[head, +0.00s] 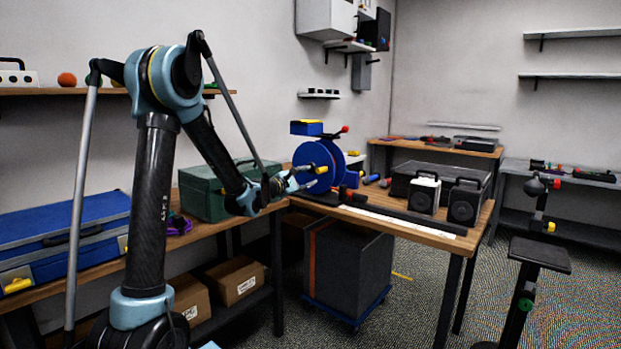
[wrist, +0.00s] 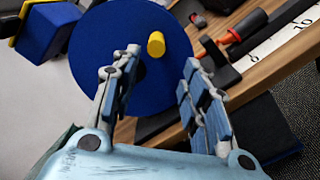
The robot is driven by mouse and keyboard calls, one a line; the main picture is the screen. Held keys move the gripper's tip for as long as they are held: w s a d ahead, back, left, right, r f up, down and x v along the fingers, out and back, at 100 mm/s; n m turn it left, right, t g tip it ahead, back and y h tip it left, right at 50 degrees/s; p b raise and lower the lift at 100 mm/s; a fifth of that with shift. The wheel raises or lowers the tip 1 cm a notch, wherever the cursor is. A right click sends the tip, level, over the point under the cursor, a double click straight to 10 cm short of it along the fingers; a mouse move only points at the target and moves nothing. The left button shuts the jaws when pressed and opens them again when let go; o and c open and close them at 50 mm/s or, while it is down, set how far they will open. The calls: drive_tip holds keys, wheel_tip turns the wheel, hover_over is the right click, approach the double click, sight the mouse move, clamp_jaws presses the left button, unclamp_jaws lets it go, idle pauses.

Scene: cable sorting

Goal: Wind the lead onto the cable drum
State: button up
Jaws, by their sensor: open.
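The blue cable drum (head: 316,158) stands upright on the wooden workbench, and its disc (wrist: 100,45) fills the upper left of the wrist view. A yellow crank peg (wrist: 156,44) sticks out from the disc; it also shows in the head view (head: 322,170). My gripper (head: 302,178) is open in front of the disc. In the wrist view its fingers (wrist: 157,75) are spread, with the peg just beyond the gap between their tips and nothing visible between them. I cannot make out the lead in either view.
A green toolbox (head: 205,192) stands left of the drum, close to my arm. A dark case (head: 440,172) and small speakers (head: 424,193) stand on the bench to the right. A white ruler strip (head: 405,219) runs along the front edge. A grey bin (head: 347,265) is below.

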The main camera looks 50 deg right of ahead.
drive_tip(key=shift+a, duration=1.05)
